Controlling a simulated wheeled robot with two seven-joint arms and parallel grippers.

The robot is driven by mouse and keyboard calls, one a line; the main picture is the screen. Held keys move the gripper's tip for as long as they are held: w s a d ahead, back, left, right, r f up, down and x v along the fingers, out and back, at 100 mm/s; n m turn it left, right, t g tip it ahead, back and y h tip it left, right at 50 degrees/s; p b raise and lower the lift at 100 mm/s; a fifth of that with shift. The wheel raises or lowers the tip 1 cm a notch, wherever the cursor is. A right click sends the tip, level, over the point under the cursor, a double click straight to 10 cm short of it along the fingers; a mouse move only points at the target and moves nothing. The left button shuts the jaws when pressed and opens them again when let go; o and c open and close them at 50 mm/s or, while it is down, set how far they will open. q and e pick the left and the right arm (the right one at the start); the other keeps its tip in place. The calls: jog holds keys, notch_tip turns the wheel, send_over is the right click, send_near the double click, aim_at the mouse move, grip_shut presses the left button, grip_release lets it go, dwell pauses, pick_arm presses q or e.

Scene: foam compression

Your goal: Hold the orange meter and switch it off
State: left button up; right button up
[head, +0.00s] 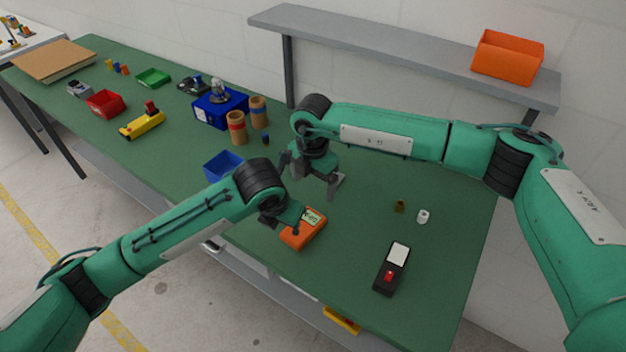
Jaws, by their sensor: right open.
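The orange meter (303,230) lies on the green bench top near its front edge, with a small lit display at its upper end. My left gripper (290,219) is right at the meter's left side, its finger over or against the meter's edge. The wrist hides much of that gripper, so I cannot tell if it grips. My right gripper (328,190) is open and empty, pointing down above the bench just behind the meter.
A black device with a red button (389,276) lies to the right. Two small cylinders (411,211) stand behind it. A blue bin (222,166), cardboard tubes (237,128) and a blue box (220,108) stand to the left. A grey shelf (400,52) with an orange bin (507,56) runs behind.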

aim_at(313, 215)
notch_tip(313, 215, down, 13)
jog(key=shift+f, duration=0.1)
dwell(0.3)
jog(key=shift+c, duration=0.2)
jog(key=c, duration=1.1)
pick_arm(q)
grip_shut()
pick_arm(e)
jog(key=shift+c, duration=0.3)
dwell(0.4)
